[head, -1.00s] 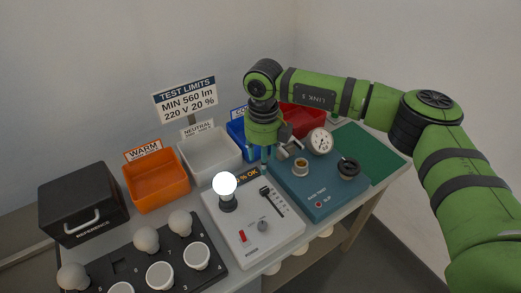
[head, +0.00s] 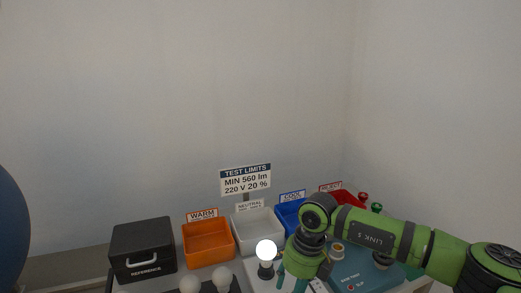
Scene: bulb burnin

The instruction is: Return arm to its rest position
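My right arm (head: 380,238) comes in from the right, low in the head view. The glowing white bulb (head: 266,250) stands upright in a dark socket on the white tester (head: 257,283), just left of the gripper. My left gripper is not in view.
A black reference box (head: 142,240), orange bin (head: 208,250), white bin (head: 258,224), blue bin (head: 289,216) and red bin (head: 347,199) line the back. The limits sign (head: 245,180) stands behind. A teal base tester (head: 365,277) is partly under my arm. Bulbs (head: 222,278) stand front left.

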